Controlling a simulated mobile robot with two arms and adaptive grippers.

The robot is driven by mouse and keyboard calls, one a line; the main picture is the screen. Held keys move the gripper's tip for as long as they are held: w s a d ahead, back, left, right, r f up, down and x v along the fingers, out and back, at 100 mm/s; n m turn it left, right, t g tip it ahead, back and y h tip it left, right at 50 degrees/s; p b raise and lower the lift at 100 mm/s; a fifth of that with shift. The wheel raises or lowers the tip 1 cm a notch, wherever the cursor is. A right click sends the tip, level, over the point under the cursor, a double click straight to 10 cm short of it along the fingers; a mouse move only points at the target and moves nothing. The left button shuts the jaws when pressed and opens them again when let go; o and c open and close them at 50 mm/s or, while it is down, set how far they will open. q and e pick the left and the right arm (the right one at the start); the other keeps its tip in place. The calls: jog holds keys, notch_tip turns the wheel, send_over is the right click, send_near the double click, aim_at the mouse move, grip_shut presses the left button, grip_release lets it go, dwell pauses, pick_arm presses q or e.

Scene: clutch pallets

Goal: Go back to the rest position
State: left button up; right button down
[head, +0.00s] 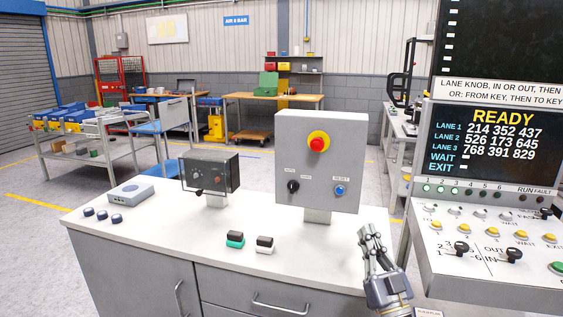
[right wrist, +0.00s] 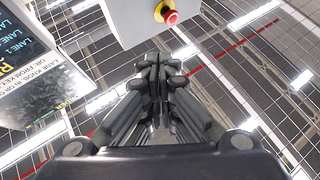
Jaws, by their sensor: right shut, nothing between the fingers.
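My right gripper (head: 371,236) is in the head view at the right end of the white-topped bench, pointing upward. It is shut and empty. In the right wrist view its fingers (right wrist: 160,65) meet, with nothing between them. It stands to the right of and lower than the grey control box (head: 321,160), apart from it. That box carries a red emergency button on a yellow ring (head: 317,143), a black knob (head: 293,186) and a blue button (head: 340,190). My left gripper is not in view.
The right console (head: 500,240) with its READY screen (head: 490,150) stands close beside my right gripper. The bench top (head: 160,220) holds a small dark box (head: 210,172), a grey device (head: 130,193), a green-based block (head: 235,239) and a white-based block (head: 265,244).

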jog(key=s+a+f+g+h, duration=0.1)
jog(key=s+f+g, duration=0.3)
jog(key=f, duration=0.3)
jog(key=s+a+f+m+g+h, duration=0.1)
jog(key=s+f+g+h, duration=0.2)
jog(key=f, duration=0.4)
jog(key=s+a+f+g, duration=0.1)
jog(key=s+f+g, duration=0.35)
jog(key=f, duration=0.35)
jog(key=s+d+f+g+h, duration=0.1)
jog(key=s+f+g, duration=0.15)
jog(key=s, duration=0.75)
jog(key=s+d+f+g, duration=0.15)
jog(key=s+g, duration=0.25)
jog(key=s, duration=0.5)
jog(key=s+d+f+g+h, duration=0.1)
jog(key=s+f+g, duration=0.2)
jog(key=s, duration=0.7)
notch_tip(320, 180, down, 25)
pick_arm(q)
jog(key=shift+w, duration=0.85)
pick_arm(e)
jog(key=s+d+f+g, duration=0.2)
jog(key=s+f, duration=1.5)
jog(key=f, duration=0.1)
jog(key=shift+s+d, duration=0.25)
jog(key=shift+d, duration=0.15)
